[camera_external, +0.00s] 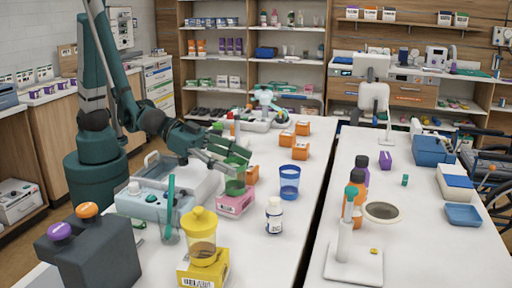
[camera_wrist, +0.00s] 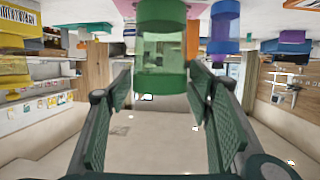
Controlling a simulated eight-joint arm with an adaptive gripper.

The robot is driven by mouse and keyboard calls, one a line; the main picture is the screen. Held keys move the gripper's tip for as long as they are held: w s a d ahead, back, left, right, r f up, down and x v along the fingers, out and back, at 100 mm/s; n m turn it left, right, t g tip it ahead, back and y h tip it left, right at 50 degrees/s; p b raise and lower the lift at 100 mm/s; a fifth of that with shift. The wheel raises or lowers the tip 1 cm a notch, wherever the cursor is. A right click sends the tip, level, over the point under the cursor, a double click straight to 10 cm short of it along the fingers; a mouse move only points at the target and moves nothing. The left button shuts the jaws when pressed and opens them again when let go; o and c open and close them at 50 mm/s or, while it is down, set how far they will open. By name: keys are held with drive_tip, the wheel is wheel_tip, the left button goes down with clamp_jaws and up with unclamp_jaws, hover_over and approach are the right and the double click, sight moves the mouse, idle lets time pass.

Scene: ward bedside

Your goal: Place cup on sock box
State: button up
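A green see-through cup (camera_external: 235,183) appears to stand upright on a pink box (camera_external: 234,204) near the middle of the table. My gripper (camera_external: 238,156) is at the cup's upper part in the external view and hides some of its rim. In the wrist view my gripper (camera_wrist: 160,88) is open, with its fingers spread wide and the green cup (camera_wrist: 160,55) just beyond and between the tips. No finger clearly touches it. A blue cup (camera_external: 289,182) stands on the table to the right. I cannot read which box is the sock box.
A yellow lidded cup (camera_external: 202,240) sits on a yellow box (camera_external: 203,270) in front. A white bottle (camera_external: 274,216) stands to the right of the pink box. Orange boxes (camera_external: 288,140) lie behind. A pale blue device (camera_external: 148,206) and tray are at left. A gap separates the right table.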

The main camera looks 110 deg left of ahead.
drive_tip(key=shift+r, duration=0.15)
idle(0.3)
drive_tip(key=shift+s+r, duration=0.1)
drive_tip(key=shift+s, duration=0.05)
drive_tip(key=p+v, duration=0.2)
drive_tip(key=v, duration=0.9)
drive_tip(key=shift+s+p, duration=0.35)
drive_tip(key=shift+a, duration=0.2)
drive_tip(key=s+a+r+n+g+y, duration=0.1)
drive_tip(key=s+a+g+y, duration=0.15)
drive_tip(key=a, duration=0.55)
drive_tip(key=s+a+r+n+g+y, duration=0.15)
drive_tip(key=s+a, duration=0.25)
drive_tip(key=a, duration=0.4)
drive_tip(key=s+a+g+h, duration=0.1)
drive_tip(key=s+a, duration=0.2)
drive_tip(key=s, duration=0.4)
drive_tip(key=s+a+r+m+g+h, duration=0.1)
drive_tip(key=s+a+g, duration=0.1)
drive_tip(key=s, duration=0.6)
drive_tip(key=shift+s+a+r, duration=0.2)
drive_tip(key=shift+a+r, duration=0.1)
drive_tip(key=shift+a, duration=0.35)
